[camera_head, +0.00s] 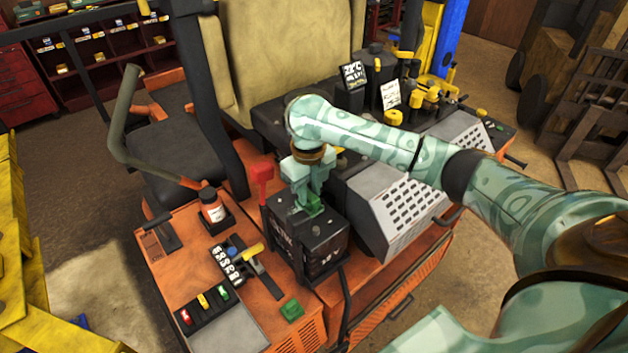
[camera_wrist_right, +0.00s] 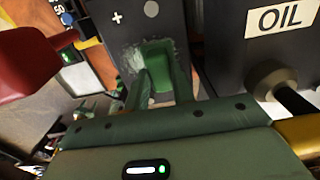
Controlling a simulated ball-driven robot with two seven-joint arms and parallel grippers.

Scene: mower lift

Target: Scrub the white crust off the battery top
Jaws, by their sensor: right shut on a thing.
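The black battery (camera_head: 322,254) stands on the orange deck in the middle of the head view. Its dark top (camera_wrist_right: 118,12), with a plus mark, shows in the right wrist view. A whitish, speckled crust (camera_wrist_right: 128,60) lies on that top, left of and around the green block. My right gripper (camera_head: 309,198) reaches down over the battery, its fingers shut on a green block (camera_wrist_right: 155,72). The block is at the battery top; the fingers hide its sides, and I cannot tell whether it touches. My left gripper is not in view.
A red lever-like piece (camera_head: 262,174) rises beside the battery. A perforated grey panel (camera_head: 408,208) stands close on the right. Another green block (camera_head: 292,310) lies on the deck in front.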

